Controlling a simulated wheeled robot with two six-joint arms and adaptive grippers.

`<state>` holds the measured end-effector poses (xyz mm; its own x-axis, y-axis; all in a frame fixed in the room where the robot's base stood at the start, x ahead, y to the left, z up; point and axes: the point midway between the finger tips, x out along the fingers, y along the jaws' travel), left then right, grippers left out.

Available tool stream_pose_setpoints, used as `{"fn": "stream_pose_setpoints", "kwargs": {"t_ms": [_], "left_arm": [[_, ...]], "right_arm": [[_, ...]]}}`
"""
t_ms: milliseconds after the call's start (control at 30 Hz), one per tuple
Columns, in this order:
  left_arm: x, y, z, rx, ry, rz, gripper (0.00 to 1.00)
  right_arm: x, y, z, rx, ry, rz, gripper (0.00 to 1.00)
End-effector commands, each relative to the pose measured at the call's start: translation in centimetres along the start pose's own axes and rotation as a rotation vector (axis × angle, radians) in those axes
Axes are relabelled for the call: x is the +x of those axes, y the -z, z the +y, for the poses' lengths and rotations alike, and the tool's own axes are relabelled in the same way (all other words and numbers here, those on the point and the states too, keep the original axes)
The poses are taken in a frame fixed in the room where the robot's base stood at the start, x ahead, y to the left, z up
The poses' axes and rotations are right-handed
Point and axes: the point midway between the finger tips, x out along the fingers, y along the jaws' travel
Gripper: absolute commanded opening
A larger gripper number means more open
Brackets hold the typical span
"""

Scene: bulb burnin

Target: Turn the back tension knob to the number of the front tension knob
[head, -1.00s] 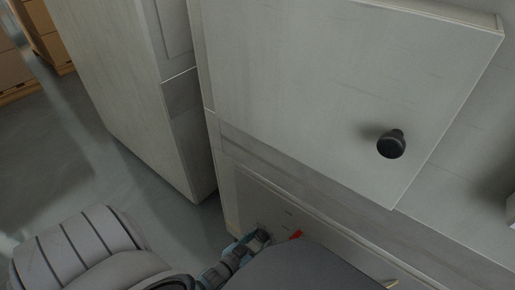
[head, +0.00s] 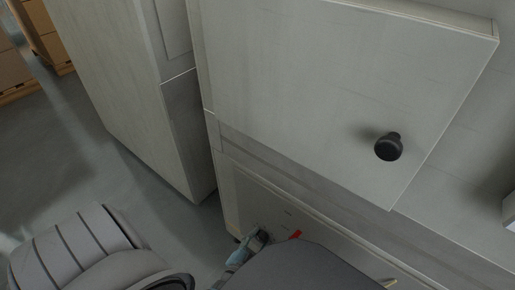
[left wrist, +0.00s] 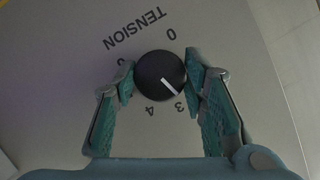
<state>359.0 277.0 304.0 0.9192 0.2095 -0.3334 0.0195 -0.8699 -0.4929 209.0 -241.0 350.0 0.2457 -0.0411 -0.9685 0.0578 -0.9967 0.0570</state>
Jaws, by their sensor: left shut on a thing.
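In the left wrist view, a round black tension knob (left wrist: 160,75) sits on a pale panel (left wrist: 60,110) marked TENSION. Its white pointer line aims down and right, close to the printed 3. A 0 and a 4 are also readable; another number is partly hidden by the left finger. My left gripper (left wrist: 160,82) is shut on this knob, one teal finger on each side. In the head view my left gripper (head: 254,243) is low beside the lower cabinet front, partly covered by my arm. The other tension knob is not visible, and I cannot tell which one is held.
A cabinet door with a black pull knob (head: 388,147) stands above the gripper in the head view. A small red part (head: 295,235) is close to the gripper's right. A tall pale cabinet (head: 130,90) stands at left, with open floor (head: 60,150) beside it.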

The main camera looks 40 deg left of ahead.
Motion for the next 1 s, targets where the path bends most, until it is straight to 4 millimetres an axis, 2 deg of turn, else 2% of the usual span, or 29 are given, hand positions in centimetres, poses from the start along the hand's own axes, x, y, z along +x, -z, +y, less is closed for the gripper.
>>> {"fn": "stream_pose_setpoints", "kwargs": {"t_ms": [400,967,1000], "left_arm": [[0.0,-0.1,0.2,0.213,0.086,-0.001,0.11],[0.0,-0.1,0.2,0.250,0.102,-0.001,0.11],[0.0,-0.1,0.2,0.250,0.101,-0.001,0.42]], "right_arm": [[-1.4,0.4,-0.2,-0.007,0.001,0.001,0.00],[-1.8,-0.2,-0.2,-0.010,0.002,-0.012,0.00],[-1.8,-0.2,-0.2,-0.010,0.002,-0.011,0.00]]}}
